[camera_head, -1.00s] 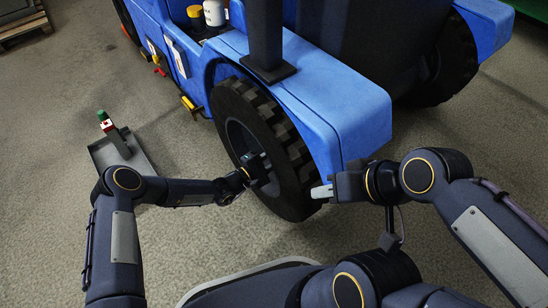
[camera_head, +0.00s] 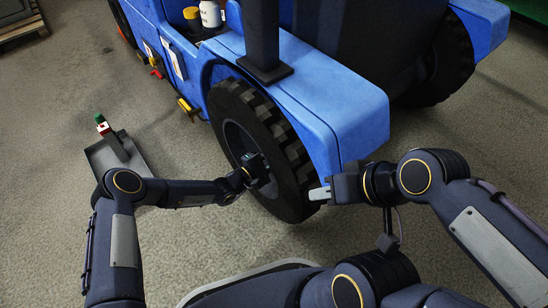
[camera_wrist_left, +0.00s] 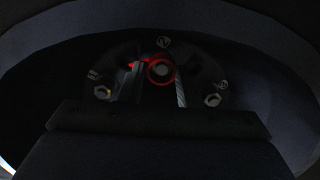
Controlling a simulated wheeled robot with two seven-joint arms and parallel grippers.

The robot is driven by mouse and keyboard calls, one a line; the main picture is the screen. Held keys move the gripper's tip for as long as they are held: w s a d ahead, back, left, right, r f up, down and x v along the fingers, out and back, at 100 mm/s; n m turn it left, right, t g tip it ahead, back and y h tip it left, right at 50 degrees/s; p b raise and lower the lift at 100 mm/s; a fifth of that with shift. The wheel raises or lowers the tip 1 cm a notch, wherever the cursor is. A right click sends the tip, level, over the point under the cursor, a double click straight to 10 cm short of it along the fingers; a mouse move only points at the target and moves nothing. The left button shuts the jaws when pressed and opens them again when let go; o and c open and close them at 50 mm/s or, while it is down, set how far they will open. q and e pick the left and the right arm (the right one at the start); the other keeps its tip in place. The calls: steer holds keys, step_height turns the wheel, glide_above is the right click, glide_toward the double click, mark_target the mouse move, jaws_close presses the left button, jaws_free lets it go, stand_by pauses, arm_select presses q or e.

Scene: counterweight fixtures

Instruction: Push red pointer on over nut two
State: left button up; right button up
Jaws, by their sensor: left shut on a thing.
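The red pointer (camera_wrist_left: 151,67) shows in the left wrist view as a red ring with a short tip pointing left. The ring surrounds a nut (camera_wrist_left: 161,71) in the middle; how deep it sits on it I cannot tell. My left gripper (camera_wrist_left: 158,92) is shut on the pointer, with a finger on each side below the ring. In the head view my left gripper (camera_head: 254,171) reaches into the wheel (camera_head: 277,139), and the pointer is hidden there. My right gripper (camera_head: 319,193) is close to the tyre's right side; its jaw gap is not visible.
Other nuts show at left (camera_wrist_left: 102,92) and right (camera_wrist_left: 212,100) on the dark hub. The blue vehicle (camera_head: 340,103) fills the upper middle. A grey tray (camera_head: 139,154) with a red, white and green item (camera_head: 103,126) is on the floor at left. Floor in front is mostly clear.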

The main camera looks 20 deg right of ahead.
arm_select(q)
steer(key=shift+w+d+b, duration=0.25)
steer(key=shift+d+b, duration=0.05)
steer(key=shift+d, duration=0.35)
stand_by(0.4)
steer(key=o, duration=0.8)
steer(key=shift+o, duration=0.2)
steer(key=p+v, duration=0.4)
steer(key=v, duration=0.5)
steer(key=shift+p, duration=0.35)
